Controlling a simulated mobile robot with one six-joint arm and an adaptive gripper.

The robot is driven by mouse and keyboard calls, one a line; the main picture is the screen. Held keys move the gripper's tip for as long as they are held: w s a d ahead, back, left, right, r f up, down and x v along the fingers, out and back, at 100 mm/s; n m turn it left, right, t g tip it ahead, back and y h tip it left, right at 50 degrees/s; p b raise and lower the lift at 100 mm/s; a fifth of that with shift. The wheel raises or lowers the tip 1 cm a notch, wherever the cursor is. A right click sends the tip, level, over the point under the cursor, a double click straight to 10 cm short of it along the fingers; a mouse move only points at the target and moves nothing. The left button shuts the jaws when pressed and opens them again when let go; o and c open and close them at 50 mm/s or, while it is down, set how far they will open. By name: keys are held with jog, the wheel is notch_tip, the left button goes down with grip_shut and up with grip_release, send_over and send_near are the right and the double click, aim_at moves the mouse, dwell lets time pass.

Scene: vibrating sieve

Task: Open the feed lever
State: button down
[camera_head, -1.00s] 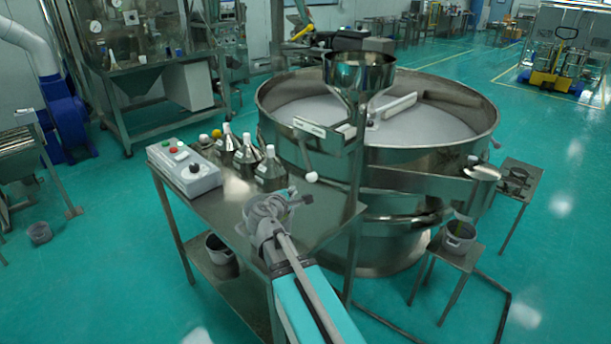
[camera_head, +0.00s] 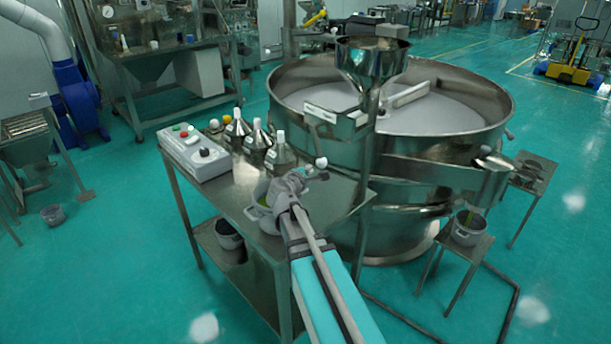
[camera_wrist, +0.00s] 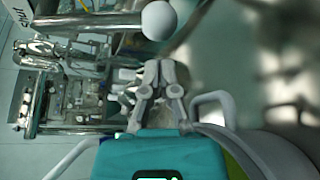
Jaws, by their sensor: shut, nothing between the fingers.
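The feed lever is a thin rod with a white ball knob (camera_head: 321,163), hanging down from the feed unit under the steel hopper (camera_head: 372,60). In the wrist view the ball (camera_wrist: 159,20) is just ahead of my fingertips, with its rod running left. A plate by the lever (camera_head: 320,114) bears lettering; "SHUT" is readable in the wrist view. My gripper (camera_head: 318,176) is shut and empty, just below the ball in the head view. In the wrist view my gripper (camera_wrist: 158,68) shows its fingers together, with a visible gap to the ball.
A pot (camera_head: 262,208) stands on the steel table close beside my gripper; its handle and rim (camera_wrist: 212,100) are near in the wrist view. Several conical flasks (camera_head: 257,138) and a control box (camera_head: 194,153) stand further left. The large round sieve (camera_head: 390,130) is behind.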

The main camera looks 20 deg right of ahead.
jog(key=x, duration=0.5)
jog(key=shift+b, duration=0.4)
